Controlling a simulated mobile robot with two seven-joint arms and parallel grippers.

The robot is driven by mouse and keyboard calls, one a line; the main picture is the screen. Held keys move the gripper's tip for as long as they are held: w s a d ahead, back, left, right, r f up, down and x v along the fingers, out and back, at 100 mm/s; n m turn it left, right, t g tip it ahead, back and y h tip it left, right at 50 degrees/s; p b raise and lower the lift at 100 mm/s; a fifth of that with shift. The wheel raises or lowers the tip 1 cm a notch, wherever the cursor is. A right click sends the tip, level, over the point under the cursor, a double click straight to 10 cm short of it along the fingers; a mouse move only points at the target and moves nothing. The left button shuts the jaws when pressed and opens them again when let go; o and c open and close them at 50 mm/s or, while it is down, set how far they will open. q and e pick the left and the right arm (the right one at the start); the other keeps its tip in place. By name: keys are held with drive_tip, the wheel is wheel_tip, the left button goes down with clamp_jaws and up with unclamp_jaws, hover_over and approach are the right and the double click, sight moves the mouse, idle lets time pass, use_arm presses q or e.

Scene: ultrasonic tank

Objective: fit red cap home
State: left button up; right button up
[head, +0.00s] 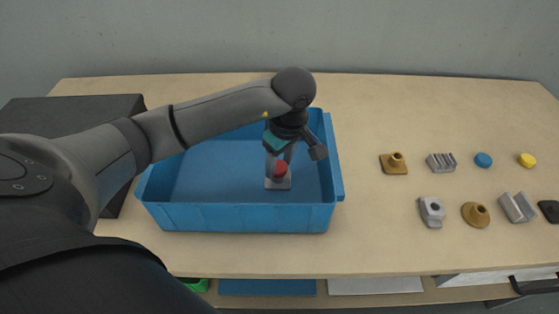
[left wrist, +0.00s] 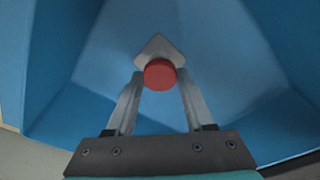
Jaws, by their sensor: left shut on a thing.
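The red cap (head: 281,167) is inside the blue tank, low over a pale grey block (head: 278,184). In the left wrist view the cap (left wrist: 160,75) sits between the two fingertips, in front of the grey block (left wrist: 158,47). My left gripper (head: 279,163) reaches down into the tank and is shut on the cap. Whether the cap touches the block or is seated on it cannot be told, as the cap covers that part. My right gripper is not in view.
The blue tank (head: 238,218) has raised walls around the gripper; its floor is otherwise clear. To the right on the table lie a brown flanged part (head: 394,164), a blue cap (head: 483,160), a yellow cap (head: 527,159) and several grey parts. A dark box (head: 75,115) stands left.

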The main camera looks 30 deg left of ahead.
use_arm(q)
drive_tip(key=shift+f+b, duration=0.35)
drive_tip(key=shift+f, duration=0.05)
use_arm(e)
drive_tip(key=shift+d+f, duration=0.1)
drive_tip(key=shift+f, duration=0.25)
use_arm(q)
drive_tip(key=shift+f+b, duration=0.25)
drive_tip(key=shift+b, duration=0.25)
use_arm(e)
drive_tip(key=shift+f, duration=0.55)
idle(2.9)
use_arm(q)
drive_tip(key=o, duration=1.4)
drive_tip(key=shift+c, duration=0.2)
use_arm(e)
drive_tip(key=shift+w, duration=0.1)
